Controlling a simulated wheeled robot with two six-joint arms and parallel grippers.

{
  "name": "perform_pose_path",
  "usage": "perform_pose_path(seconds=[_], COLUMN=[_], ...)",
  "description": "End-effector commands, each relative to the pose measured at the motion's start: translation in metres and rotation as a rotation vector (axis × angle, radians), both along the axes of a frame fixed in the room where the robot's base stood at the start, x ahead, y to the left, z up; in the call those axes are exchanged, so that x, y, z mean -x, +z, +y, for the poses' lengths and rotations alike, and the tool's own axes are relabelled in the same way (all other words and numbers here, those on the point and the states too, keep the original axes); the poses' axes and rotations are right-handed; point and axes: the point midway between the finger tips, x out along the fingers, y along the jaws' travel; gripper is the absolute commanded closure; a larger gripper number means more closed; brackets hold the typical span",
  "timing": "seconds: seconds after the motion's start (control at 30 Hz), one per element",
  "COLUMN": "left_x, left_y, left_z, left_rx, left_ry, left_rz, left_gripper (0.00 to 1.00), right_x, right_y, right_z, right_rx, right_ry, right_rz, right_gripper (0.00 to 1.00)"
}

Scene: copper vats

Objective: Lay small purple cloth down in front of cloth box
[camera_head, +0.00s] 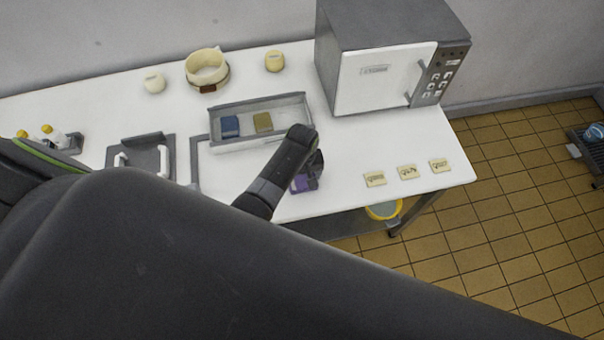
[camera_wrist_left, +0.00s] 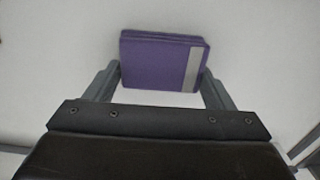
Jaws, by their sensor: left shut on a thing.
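The small purple cloth (camera_head: 302,185) is a folded, flat-looking piece at the front part of the white table, in front of the cloth box. In the left wrist view the purple cloth (camera_wrist_left: 155,64) has a pale grey strip on its right and sits between the two fingers. My left gripper (camera_head: 309,172) is shut on it; the gripper also shows in the wrist view (camera_wrist_left: 160,76). The cloth box (camera_head: 262,141) is a shallow pale tray with a blue cloth (camera_head: 230,126) and an olive cloth (camera_head: 263,122) inside. I cannot tell whether the purple cloth touches the table. My right gripper is out of view.
A microwave (camera_head: 385,75) stands at the back right. Several small labelled cards lie near the front right edge, including one card (camera_head: 407,172). A grey tray with white handles (camera_head: 142,158) is left of the box. The table (camera_head: 345,150) is bare right of the gripper.

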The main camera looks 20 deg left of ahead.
Motion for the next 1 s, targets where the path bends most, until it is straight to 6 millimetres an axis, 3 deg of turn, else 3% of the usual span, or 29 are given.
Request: perform_pose_path(seconds=[0.03, 0.07, 0.2, 0.63, 1.0], left_x=[0.000, 0.000, 0.000, 0.000, -0.001], left_y=[-0.003, -0.002, -0.002, 0.006, 0.063], left_z=[0.000, 0.000, 0.000, 0.000, 0.000], left_rx=[0.000, 0.000, 0.000, 0.000, 0.001], left_ry=[0.000, 0.000, 0.000, 0.000, 0.001], left_rz=[0.000, 0.000, 0.000, -0.001, -0.004], left_gripper=[0.52, 0.21, 0.03, 0.02, 0.02], right_x=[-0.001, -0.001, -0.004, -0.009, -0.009], right_y=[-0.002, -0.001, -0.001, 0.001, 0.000], right_z=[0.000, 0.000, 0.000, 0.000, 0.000], right_rx=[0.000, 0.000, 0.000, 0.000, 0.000], right_ry=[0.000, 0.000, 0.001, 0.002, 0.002], right_rz=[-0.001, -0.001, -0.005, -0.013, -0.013], right_gripper=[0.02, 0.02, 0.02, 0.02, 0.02])
